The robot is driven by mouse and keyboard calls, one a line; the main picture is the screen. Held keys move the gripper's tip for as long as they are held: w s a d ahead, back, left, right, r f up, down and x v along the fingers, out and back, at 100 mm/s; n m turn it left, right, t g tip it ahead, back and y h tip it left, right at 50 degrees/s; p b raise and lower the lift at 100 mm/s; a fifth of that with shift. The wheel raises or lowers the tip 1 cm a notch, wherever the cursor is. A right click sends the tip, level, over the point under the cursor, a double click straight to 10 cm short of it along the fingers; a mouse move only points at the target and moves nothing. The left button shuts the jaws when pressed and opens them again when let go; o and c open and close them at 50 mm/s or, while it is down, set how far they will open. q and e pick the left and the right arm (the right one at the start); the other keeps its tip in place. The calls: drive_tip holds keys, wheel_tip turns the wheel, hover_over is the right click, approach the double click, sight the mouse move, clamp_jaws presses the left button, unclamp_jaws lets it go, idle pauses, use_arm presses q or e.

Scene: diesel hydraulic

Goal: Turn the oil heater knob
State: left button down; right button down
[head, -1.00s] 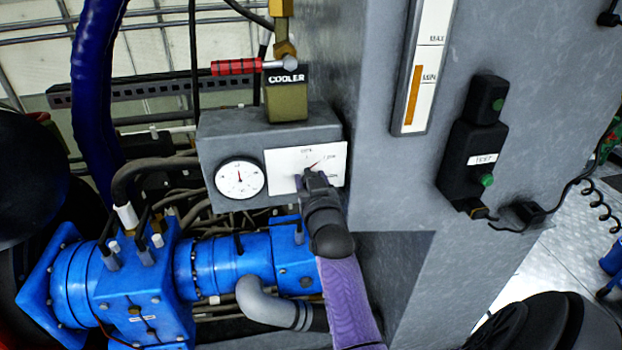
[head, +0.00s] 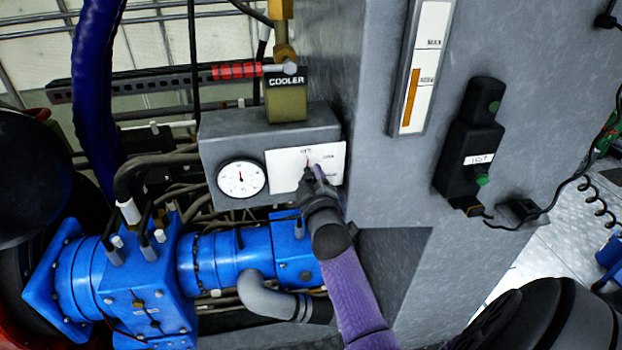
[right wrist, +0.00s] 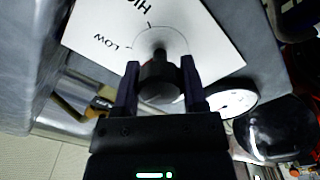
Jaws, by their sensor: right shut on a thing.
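The white dial plate (head: 288,160) is on the front of a grey box under the part marked COOLER. In the right wrist view the plate (right wrist: 205,35) shows the words LOW and HIGH around a dark round knob (right wrist: 160,82). My right gripper (head: 312,180) reaches up to the plate and hides most of the knob in the head view. In the right wrist view its two fingers (right wrist: 160,78) stand on either side of the knob, shut on it. My left gripper is not in view.
A round white gauge (head: 241,179) sits left of the plate. Blue pump housings (head: 150,290) and hoses lie below. A grey cabinet (head: 380,180) with a level gauge (head: 420,70) and a black switch box (head: 470,145) stands to the right.

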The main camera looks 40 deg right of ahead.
drive_tip(key=shift+n, duration=0.6)
drive_tip(key=shift+c, duration=0.7)
unclamp_jaws()
drive_tip(key=v, duration=1)
